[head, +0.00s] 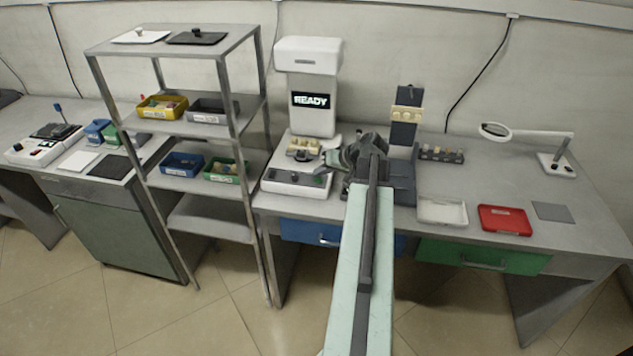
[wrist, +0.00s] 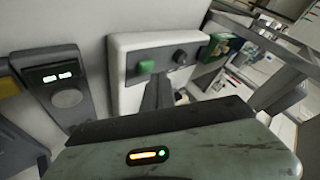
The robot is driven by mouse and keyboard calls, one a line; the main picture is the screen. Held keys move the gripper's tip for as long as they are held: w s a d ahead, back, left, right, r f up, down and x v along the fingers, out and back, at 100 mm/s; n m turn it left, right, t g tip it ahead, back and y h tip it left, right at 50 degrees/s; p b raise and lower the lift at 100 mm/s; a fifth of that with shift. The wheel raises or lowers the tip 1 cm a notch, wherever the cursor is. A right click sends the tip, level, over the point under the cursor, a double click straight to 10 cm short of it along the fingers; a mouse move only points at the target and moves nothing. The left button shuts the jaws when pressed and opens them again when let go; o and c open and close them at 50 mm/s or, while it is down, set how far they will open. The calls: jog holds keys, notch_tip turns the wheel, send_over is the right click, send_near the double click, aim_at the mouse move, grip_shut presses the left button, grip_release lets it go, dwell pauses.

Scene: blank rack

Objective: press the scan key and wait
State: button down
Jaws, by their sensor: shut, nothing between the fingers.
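The scanner (head: 308,58) is a tall white machine at the back of the bench, with a dark screen that reads READY. Its white base (head: 290,186) holds a small tan fixture (head: 303,146) on top. In the wrist view the base's front panel (wrist: 126,90) shows a green key (wrist: 146,67), which I take for the scan key, and a dark round knob (wrist: 180,57) beside it. My gripper (head: 324,166) is shut and empty, close to the right side of the base. In the wrist view its dark fingers (wrist: 160,93) point toward the panel, below the key; contact cannot be told.
A dark device (wrist: 67,98) with a lit readout and round button stands left in the wrist view. A metal shelf rack (head: 228,75) with bins stands left of the scanner. A white tray (head: 442,211), red tray (head: 505,219) and magnifier lamp (head: 495,131) are on the right bench.

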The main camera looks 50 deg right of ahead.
aim_at(320, 181)
jog(key=shift+f, duration=0.1)
dwell(0.7)
jog(key=shift+w+f+b, duration=0.1)
jog(key=shift+f+b, duration=0.2)
jog(key=shift+b, duration=0.1)
jog(key=shift+f+b, duration=0.5)
dwell(0.5)
jog(key=shift+r, duration=0.15)
jog(key=shift+r+p, duration=0.8)
jog(key=shift+p, duration=0.15)
notch_tip(320, 181, up, 5)
jog(key=p, duration=0.5)
